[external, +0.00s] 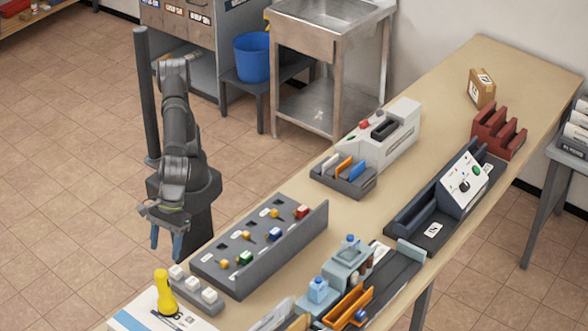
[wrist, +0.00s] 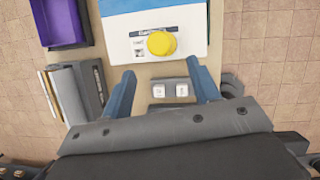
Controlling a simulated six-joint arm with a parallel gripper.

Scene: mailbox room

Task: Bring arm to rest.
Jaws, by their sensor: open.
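My gripper (external: 167,244) hangs at the end of my arm, pointing down, in front of my base and off the left edge of the table. It is empty. In the wrist view its two blue fingers (wrist: 164,88) stand wide apart, with bare table and white-topped blocks showing between and beyond them. My arm is folded close above its base in the external view.
The wooden table (external: 455,110) runs from front left to back right. Near my gripper are a yellow bottle-shaped object (external: 164,295), white-topped blocks (external: 192,285) and a grey panel with coloured knobs (external: 235,265). A dark post (external: 146,95) stands close behind my arm.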

